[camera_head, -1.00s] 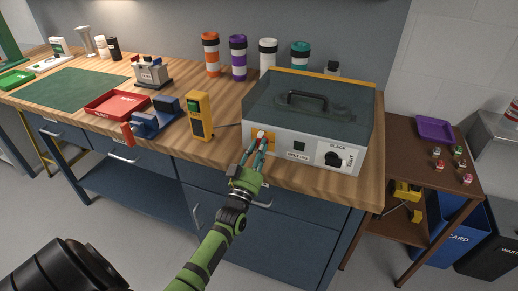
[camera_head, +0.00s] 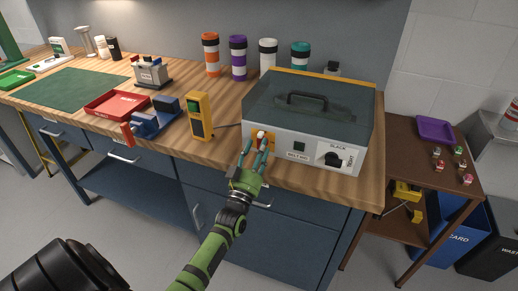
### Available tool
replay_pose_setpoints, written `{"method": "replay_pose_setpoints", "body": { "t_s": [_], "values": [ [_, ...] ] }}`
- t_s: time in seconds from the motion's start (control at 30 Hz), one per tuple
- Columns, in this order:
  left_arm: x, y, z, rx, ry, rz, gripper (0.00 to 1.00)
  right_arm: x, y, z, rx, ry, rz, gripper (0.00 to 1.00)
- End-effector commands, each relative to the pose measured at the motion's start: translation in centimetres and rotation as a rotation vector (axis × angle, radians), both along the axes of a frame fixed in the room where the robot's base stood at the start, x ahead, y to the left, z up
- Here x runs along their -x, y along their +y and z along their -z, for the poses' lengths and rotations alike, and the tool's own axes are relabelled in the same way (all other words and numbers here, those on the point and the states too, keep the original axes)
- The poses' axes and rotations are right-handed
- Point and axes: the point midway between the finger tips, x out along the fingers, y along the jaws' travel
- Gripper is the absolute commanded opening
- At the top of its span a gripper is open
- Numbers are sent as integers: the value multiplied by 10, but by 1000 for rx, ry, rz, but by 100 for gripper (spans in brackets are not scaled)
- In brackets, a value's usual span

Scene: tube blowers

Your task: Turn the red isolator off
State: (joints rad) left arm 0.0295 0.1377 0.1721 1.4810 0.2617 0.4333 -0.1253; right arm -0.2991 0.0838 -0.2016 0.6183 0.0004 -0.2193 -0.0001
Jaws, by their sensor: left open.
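The grey machine box (camera_head: 345,118) with a dark lid and top handle stands on the right of the wooden bench. On the left of its front panel is a yellow plate (camera_head: 271,142) with a small red and pale part, which seems to be the isolator. My left gripper (camera_head: 256,146), on the green arm, is directly in front of this plate. Its fingers are open and partly hide the plate and the isolator. I cannot tell whether the fingers touch the isolator or which way its handle points. My right gripper is not in view.
A black knob (camera_head: 333,159) and a small dark square sit further right on the panel. A yellow box with a green button (camera_head: 200,116) stands left of the machine. A red tray (camera_head: 117,104), a blue vise-like device (camera_head: 156,118) and several cups stand on the bench.

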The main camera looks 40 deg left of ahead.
Motion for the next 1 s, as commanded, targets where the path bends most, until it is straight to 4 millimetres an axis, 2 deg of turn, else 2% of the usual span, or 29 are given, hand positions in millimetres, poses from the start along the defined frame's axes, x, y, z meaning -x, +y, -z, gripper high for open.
{"method": "replay_pose_setpoints", "body": {
  "t_s": [0.5, 0.7, 1.0],
  "values": [
    [87, -22, 38, 3, 3, 0, 49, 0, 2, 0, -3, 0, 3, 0],
    [102, -25, 44, 2, 0, 0, 49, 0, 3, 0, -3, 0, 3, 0],
    [104, -26, 44, 2, -1, 0, 49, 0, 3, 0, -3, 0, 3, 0]
  ]
}}
